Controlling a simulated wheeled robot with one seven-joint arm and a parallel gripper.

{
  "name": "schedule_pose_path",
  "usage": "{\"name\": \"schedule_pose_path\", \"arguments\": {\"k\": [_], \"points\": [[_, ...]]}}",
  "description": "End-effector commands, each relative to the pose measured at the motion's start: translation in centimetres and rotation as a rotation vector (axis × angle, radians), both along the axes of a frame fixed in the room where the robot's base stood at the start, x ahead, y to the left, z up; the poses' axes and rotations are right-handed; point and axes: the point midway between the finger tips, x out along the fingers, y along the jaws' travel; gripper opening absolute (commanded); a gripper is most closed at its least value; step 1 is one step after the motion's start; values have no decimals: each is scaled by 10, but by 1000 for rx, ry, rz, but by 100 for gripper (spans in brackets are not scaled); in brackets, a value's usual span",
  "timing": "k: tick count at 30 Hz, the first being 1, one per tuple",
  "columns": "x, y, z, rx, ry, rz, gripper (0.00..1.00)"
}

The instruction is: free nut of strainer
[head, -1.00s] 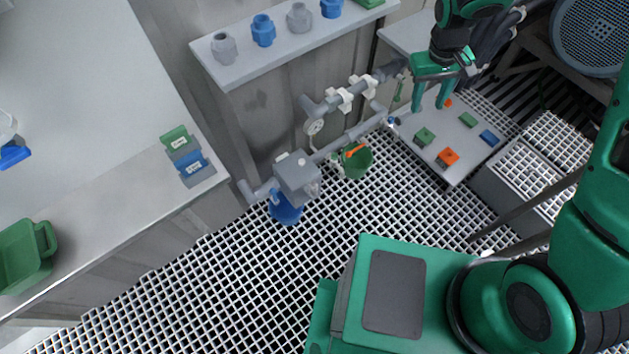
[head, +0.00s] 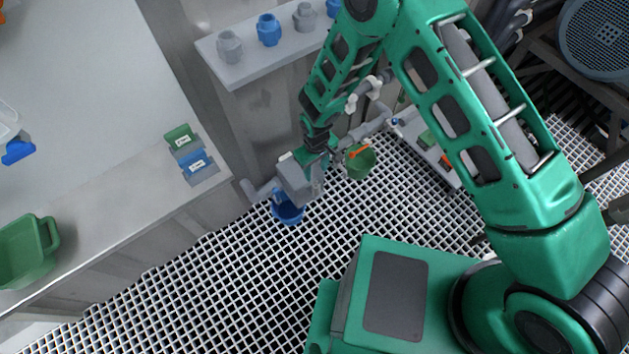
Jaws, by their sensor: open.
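The strainer (head: 291,181), a grey boxy body on the grey pipe run, stands low beside the wall, with a blue bucket (head: 288,212) under it. My gripper (head: 318,172) is at the strainer's right side, pointing down. Its fingers are small in view and partly hidden by the wrist above them. I see nothing held between them. The nut cannot be made out from this angle, and I cannot tell whether the fingers touch the strainer.
Pipes (head: 368,128) run behind my arm. A shelf (head: 250,69) with grey and blue fittings is above. A counter (head: 120,190) with green and blue tags lies left. The floor grating (head: 230,265) is clear in front.

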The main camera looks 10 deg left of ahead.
Motion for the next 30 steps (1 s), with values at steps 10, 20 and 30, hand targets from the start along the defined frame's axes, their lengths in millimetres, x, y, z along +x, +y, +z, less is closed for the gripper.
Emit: {"name": "schedule_pose_path", "arguments": {"k": [10, 20, 30], "points": [[-1, 0, -61, -2, 3, 0, 42], [0, 0, -90, 0, 0, -1, 42], [0, 0, -91, 0, 0, -1, 35]]}}
